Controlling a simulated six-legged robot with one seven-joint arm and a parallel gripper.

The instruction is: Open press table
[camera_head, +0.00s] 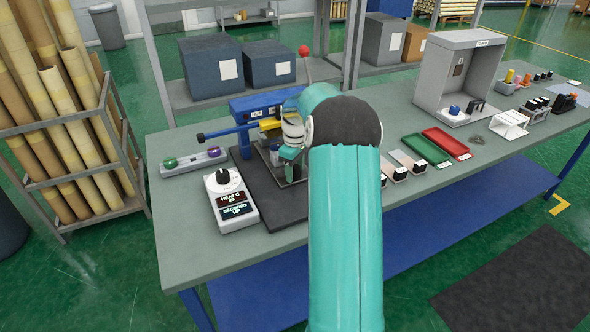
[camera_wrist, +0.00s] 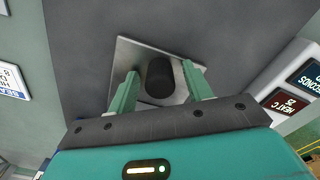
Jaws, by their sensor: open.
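The heat press (camera_head: 283,98) is a blue machine with a hot label, standing on a dark mat on the workbench. A lever with a red knob (camera_head: 304,50) rises behind it. My gripper (camera_head: 289,160) is at the front of the press, partly hidden by my arm. In the wrist view my open gripper (camera_wrist: 160,70) has one finger on each side of a black cylindrical knob (camera_wrist: 160,82). The knob stands on a square metal plate (camera_wrist: 134,56). I cannot tell whether either finger touches the knob. The joint between plate and press is hidden.
A white control box (camera_head: 231,203) with a dial and heat display sits left of the mat (camera_head: 282,213). Green (camera_head: 427,149) and red (camera_head: 446,143) trays and a grey booth (camera_head: 448,75) lie right. A rack of rolls (camera_head: 75,115) stands left.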

